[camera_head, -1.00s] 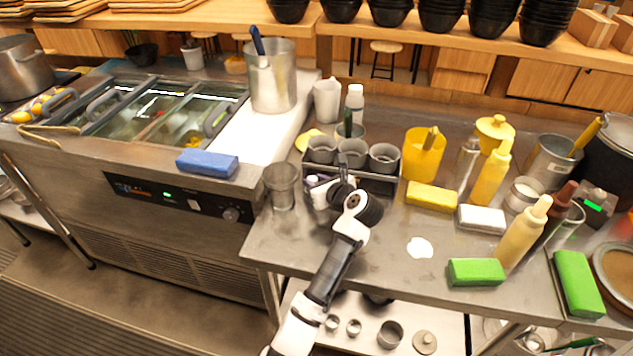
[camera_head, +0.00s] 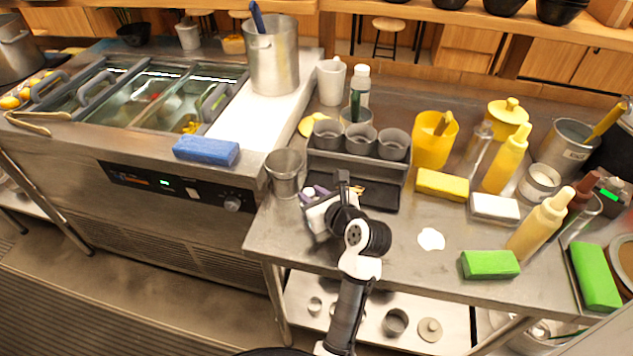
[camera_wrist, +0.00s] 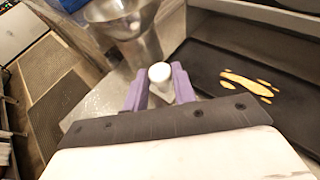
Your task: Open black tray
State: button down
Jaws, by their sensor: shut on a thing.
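The black tray (camera_head: 378,196) is pulled out from the front of the dark rack (camera_head: 395,172), low on the steel counter. In the wrist view its black floor (camera_wrist: 215,62) carries a few orange-brown pieces. My gripper (camera_head: 312,193) is at the tray's left side. In the wrist view the purple fingers (camera_wrist: 160,88) are closed on a small white round knob (camera_wrist: 159,72). The knob's join to the tray is hidden. My wrist covers part of the tray's front in the head view.
Several grey cups (camera_head: 360,138) stand in the rack's top. A metal cup (camera_head: 284,172) stands close left of my gripper. A yellow sponge (camera_head: 442,184) and a white block (camera_head: 495,207) lie to the right. The counter in front has a white spot (camera_head: 431,239).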

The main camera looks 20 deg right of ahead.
jog(key=shift+s+a+f, duration=0.1)
jog(key=shift+s+a, duration=0.2)
jog(key=shift+s, duration=0.25)
jog(key=shift+s+a, duration=0.3)
jog(key=shift+s, duration=0.25)
jog(key=c, duration=1.2)
grip_release()
jog(key=shift+o, duration=0.2)
jog(key=v, duration=1.2)
jog(key=shift+s+r, duration=0.25)
jog(key=shift+r, duration=0.1)
jog(key=shift+s+d+p, duration=0.15)
jog(key=shift+s+p, duration=0.15)
jog(key=shift+s, duration=0.2)
